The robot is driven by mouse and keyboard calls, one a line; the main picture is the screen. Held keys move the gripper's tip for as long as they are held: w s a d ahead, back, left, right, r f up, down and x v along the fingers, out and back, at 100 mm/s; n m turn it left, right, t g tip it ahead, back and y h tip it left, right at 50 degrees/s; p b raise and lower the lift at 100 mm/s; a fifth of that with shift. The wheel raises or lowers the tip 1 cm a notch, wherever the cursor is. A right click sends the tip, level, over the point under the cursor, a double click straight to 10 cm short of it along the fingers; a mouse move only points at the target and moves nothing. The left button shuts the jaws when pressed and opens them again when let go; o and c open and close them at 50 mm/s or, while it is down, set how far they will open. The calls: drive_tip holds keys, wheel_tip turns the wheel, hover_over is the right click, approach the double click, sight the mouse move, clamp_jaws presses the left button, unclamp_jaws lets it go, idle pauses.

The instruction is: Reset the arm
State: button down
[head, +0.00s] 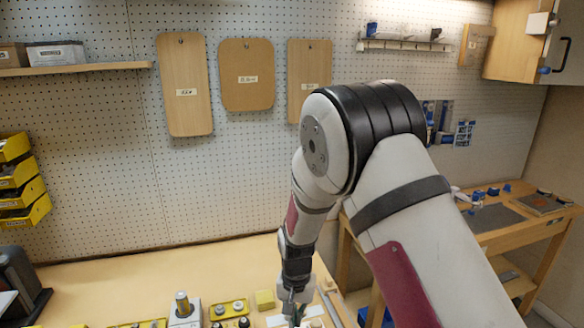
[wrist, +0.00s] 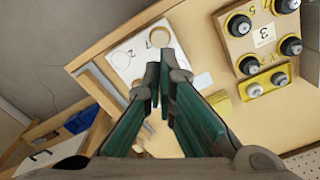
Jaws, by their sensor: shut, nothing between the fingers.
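My arm reaches over the wooden bench (head: 130,285) in the head view. My gripper (head: 293,312) hangs down at the bench's lower right part, near the bottom edge of the picture. In the wrist view my gripper (wrist: 163,95) has its two green fingers together at the tips, with nothing held between them. The fingers hang in front of a white board with numbered circles (wrist: 124,58), apparently above it. The fingers hide part of the board and bench.
Yellow holders with round parts (head: 229,309) stand left of my gripper; they also show in the wrist view (wrist: 262,82). A small yellow block (head: 264,299) lies beside them. A second bench (head: 500,225) stands at right. Wooden boards (head: 246,75) hang on the pegboard.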

drive_tip(key=s+d+r+n+t+y+b, duration=0.1)
drive_tip(key=s+d+r, duration=0.3)
drive_tip(key=r, duration=0.7)
drive_tip(key=s+d+r+t, duration=0.15)
drive_tip(key=d+r, duration=0.35)
drive_tip(key=r, duration=0.7)
drive_tip(key=s+d+r+t, duration=0.1)
drive_tip(key=s+d+r, duration=0.1)
drive_tip(key=s, duration=0.3)
drive_tip(key=s+d+r+n+t+b, duration=0.1)
drive_tip(key=s+d+r, duration=0.2)
drive_tip(key=s, duration=0.3)
drive_tip(key=s+d+r+t+h, duration=0.1)
drive_tip(key=s+d+r, duration=0.2)
drive_tip(key=s, duration=0.3)
drive_tip(key=shift+d+r+n, duration=0.25)
drive_tip(key=shift+d+n, duration=0.15)
drive_tip(key=shift+d, duration=0.15)
